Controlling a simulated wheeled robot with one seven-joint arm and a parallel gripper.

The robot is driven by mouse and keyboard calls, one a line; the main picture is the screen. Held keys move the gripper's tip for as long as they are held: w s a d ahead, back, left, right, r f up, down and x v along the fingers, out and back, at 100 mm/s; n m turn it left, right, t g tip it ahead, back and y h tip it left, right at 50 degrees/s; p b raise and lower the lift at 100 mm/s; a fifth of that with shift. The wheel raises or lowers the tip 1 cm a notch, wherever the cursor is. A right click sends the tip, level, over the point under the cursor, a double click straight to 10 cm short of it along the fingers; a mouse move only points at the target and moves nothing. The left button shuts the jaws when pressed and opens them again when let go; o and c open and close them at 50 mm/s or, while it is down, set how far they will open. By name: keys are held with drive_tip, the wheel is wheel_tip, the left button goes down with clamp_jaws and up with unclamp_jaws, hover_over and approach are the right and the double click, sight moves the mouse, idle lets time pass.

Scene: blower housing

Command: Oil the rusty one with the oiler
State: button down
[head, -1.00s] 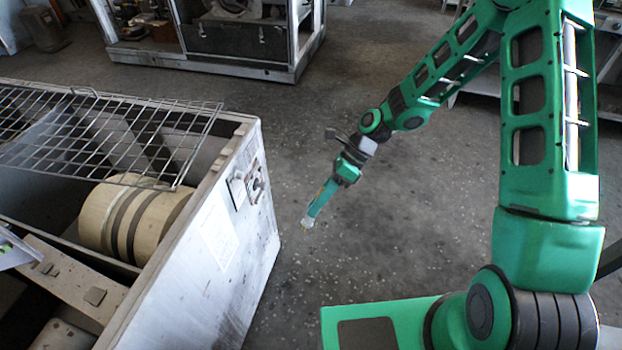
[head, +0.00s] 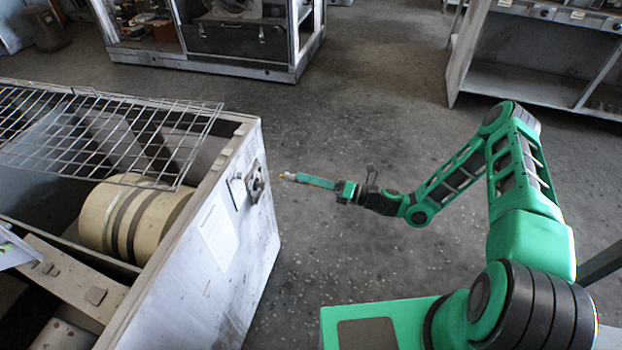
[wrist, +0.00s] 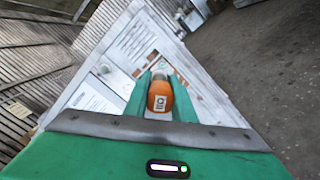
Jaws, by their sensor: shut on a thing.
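My gripper (head: 312,181) is shut on the oiler. In the wrist view the oiler (wrist: 160,96) is an orange bottle with a white label, held between the two green fingers. In the head view the gripper points left at the housing's end wall, and its tip is apart from the wall by a small gap. Two small fittings are on that wall: a pale plate (head: 238,191) and a darker, brownish part (head: 256,182). The darker one looks rusty, but it is too small to be sure. In the wrist view the gripper and oiler partly hide the wall fittings.
The open blower housing (head: 218,270) fills the left, with a wire grille (head: 150,125) on top and a cream drum (head: 125,222) inside. A paper sheet (head: 218,232) is on its end wall. The floor right of the wall is clear. A grey bench (head: 520,85) stands behind.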

sight(292, 175)
drive_tip(key=shift+w+d+f+m+t, duration=0.25)
drive_tip(key=shift+w+m+t, duration=0.05)
drive_tip(key=shift+t, duration=0.1)
drive_tip(key=shift+a, duration=0.1)
drive_tip(key=shift+x, duration=2.75)
drive_tip(key=shift+a+f, duration=0.2)
drive_tip(key=shift+a, duration=0.35)
drive_tip(key=shift+w+r+v, duration=0.1)
drive_tip(key=shift+w+v, duration=0.05)
drive_tip(key=shift+v, duration=1.6)
drive_tip(key=shift+w+r+v, duration=0.15)
drive_tip(key=shift+v, duration=1.6)
drive_tip(key=shift+d, duration=0.1)
